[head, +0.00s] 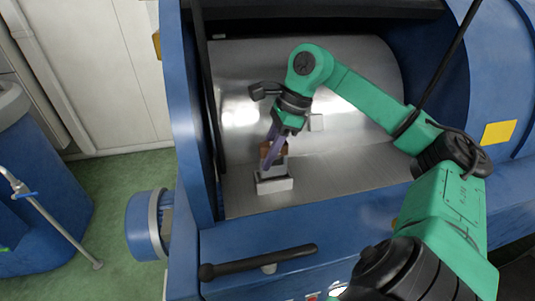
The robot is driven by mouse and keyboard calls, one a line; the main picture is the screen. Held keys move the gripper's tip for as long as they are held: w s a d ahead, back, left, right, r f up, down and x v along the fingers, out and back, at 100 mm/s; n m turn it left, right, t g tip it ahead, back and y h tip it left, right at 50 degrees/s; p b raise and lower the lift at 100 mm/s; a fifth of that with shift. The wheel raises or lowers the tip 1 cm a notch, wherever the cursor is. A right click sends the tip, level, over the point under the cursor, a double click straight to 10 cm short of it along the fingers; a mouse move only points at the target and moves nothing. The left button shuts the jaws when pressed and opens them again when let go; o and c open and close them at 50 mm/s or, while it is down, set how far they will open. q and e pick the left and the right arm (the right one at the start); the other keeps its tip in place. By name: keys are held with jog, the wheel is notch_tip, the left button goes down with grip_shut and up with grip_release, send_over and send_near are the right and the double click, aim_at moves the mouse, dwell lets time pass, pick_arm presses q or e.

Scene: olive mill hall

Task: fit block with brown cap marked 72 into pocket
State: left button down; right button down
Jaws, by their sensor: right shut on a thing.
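My right gripper (271,150), with purple fingers, reaches into the open blue machine and points down. It is shut on the block with the brown cap (279,149). The fingers hide part of the block, and I cannot read a number on the cap. A light grey holder (274,185) on the metal floor sits directly below the block. From this angle I cannot tell whether the block is inside the holder's pocket or just above it. My left gripper is not in view.
The machine's blue frame and front ledge (340,233) surround the opening, with a black handle bar (258,262) in front. Black struts stand at both sides. The metal floor right of the holder is clear.

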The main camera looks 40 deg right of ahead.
jog(key=shift+w+f+b, duration=0.1)
jog(key=shift+f+b, duration=0.4)
jog(key=shift+b, duration=0.05)
jog(key=shift+f, duration=0.1)
jog(key=c, duration=0.6)
grip_release()
jog(key=shift+o, duration=0.2)
jog(key=p+v, duration=0.3)
jog(key=v, duration=1.1)
jog(key=shift+d+r, duration=0.2)
jog(key=shift+r, duration=0.1)
